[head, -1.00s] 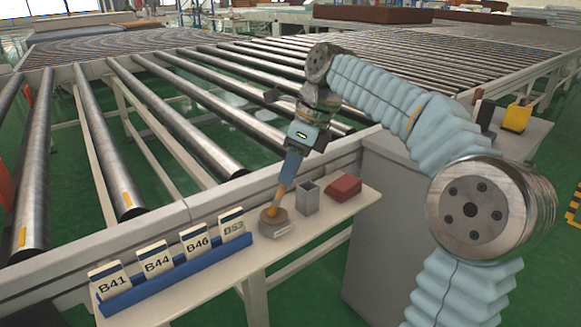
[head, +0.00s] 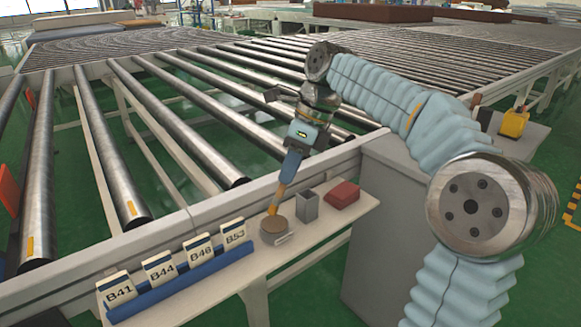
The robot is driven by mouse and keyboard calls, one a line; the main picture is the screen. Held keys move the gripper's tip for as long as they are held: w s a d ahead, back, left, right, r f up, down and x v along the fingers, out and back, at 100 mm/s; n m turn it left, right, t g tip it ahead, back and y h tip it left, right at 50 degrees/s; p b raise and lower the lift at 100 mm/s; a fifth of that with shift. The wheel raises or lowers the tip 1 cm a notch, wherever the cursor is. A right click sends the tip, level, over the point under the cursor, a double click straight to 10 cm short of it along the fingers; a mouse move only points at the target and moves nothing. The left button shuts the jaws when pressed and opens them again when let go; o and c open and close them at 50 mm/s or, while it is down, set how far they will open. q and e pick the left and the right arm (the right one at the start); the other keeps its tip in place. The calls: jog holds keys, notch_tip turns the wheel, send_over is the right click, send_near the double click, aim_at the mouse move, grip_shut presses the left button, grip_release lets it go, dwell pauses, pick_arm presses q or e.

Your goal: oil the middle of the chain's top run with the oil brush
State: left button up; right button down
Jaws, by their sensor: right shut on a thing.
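My right gripper (head: 289,170) comes down from the upper middle over the shelf. It is shut on the oil brush (head: 278,198), whose orange handle points downward. The brush's lower end is at the far rim of a round brown tin (head: 275,231) with a white label. I cannot tell whether it touches the tin, and the bristles are hard to make out. I cannot make out the chain. My left gripper is not in view.
The pale shelf (head: 330,226) also holds a grey square cup (head: 307,207), a red block (head: 342,195) and a blue rack (head: 180,287) of numbered cards. The roller conveyor (head: 190,140) lies behind. A grey cabinet (head: 385,230) and a yellow object (head: 513,122) are to the right.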

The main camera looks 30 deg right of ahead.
notch_tip(320, 180, up, 2)
jog(key=shift+p, duration=0.5)
jog(key=shift+r, duration=1.05)
